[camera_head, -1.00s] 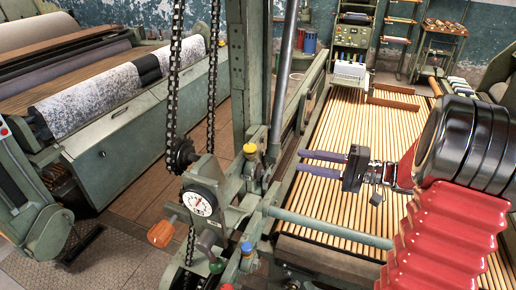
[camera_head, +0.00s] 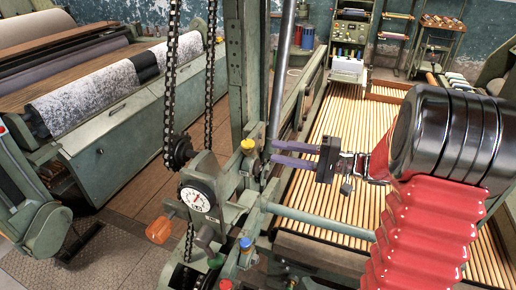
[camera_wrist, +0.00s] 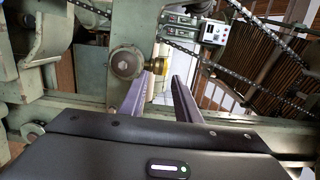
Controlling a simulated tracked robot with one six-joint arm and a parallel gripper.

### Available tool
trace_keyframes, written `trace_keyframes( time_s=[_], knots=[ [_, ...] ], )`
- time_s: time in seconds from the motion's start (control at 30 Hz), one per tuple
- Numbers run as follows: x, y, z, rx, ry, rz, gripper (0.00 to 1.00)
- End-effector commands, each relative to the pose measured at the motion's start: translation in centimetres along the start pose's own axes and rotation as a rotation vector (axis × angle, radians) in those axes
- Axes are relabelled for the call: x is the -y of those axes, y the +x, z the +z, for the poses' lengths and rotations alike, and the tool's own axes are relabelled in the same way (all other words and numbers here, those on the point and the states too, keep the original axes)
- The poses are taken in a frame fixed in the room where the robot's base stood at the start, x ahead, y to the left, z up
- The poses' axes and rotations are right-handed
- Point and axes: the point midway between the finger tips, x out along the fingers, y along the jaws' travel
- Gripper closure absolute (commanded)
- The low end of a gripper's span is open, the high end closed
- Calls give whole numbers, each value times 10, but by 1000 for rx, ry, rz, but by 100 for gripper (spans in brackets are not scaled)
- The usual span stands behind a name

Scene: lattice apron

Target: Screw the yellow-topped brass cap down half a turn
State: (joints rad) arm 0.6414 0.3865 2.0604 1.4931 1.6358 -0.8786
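The yellow-topped brass cap (camera_head: 248,147) stands on the green machine frame left of my gripper. I cannot tell whether that part belongs to the cap. My gripper (camera_head: 273,153) is open and empty. Its two purple-grey fingers point left at the cap, roughly level with it, with a small gap between tips and cap. In the wrist view the fingers (camera_wrist: 160,80) stand apart with nothing between them.
A chain (camera_head: 171,80) hangs behind, left of a green post (camera_head: 239,70). A horizontal bar (camera_head: 330,230) runs below my gripper.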

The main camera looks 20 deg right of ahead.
Motion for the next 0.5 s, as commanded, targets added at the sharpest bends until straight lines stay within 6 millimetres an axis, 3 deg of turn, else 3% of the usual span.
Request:
trace_keyframes(
  time_s=[0.3, 0.5],
  knots=[
    [0, 48, 1, 3, 0, 0, 70],
    [0, 68, 0, 2, 0, 1, 70]
  ],
)
